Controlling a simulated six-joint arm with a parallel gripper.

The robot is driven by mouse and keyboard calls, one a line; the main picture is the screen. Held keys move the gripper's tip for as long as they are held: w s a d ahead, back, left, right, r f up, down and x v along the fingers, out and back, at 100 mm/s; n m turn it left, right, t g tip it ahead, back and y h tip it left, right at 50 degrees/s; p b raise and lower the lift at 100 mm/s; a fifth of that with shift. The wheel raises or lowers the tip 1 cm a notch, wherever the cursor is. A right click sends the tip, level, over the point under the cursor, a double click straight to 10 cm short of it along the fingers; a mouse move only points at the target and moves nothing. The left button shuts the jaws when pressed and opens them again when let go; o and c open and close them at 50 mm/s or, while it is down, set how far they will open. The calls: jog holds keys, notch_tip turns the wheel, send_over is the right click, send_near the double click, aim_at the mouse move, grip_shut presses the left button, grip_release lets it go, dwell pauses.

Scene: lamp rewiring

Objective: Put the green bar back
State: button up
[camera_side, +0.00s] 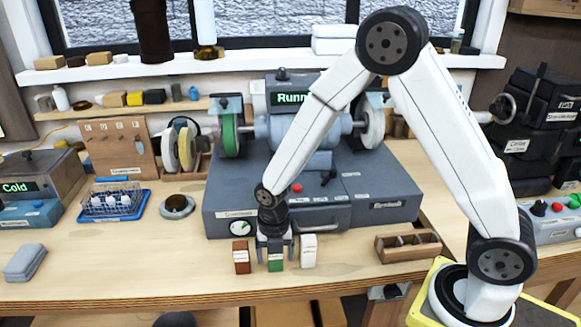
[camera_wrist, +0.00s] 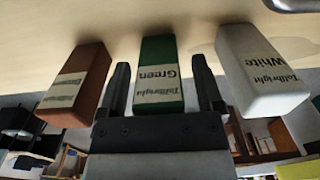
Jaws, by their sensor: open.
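The green bar (camera_side: 275,259) stands on the wooden bench between a brown bar (camera_side: 242,260) and a white bar (camera_side: 308,250). It also shows in the wrist view (camera_wrist: 159,78), with a label reading Green. My gripper (camera_side: 275,250) is open and low over the bench, with one finger on each side of the green bar. In the wrist view my gripper (camera_wrist: 160,85) shows a small gap between each finger and the green bar. The brown bar (camera_wrist: 78,82) and the white bar (camera_wrist: 258,75) are outside the fingers.
A grey grinder machine (camera_side: 385,187) with wheels stands just behind the bars. A wooden tray with compartments (camera_side: 408,245) lies to the right. A grey block (camera_side: 25,262), a round dish (camera_side: 177,206) and a blue tray (camera_side: 112,203) are at left. The bench's front edge is near the bars.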

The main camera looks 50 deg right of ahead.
jog(key=shift+r, duration=5.95)
jog(key=s+d+f+m+t, duration=0.1)
jog(key=s+m, duration=0.4)
jog(key=m, duration=0.8)
jog(key=s+d+f+m+t, duration=0.1)
jog(key=s+d+m, duration=0.3)
jog(key=m, duration=1)
jog(key=shift+s+d+f+t, duration=0.3)
jog(key=shift+s+d, duration=0.05)
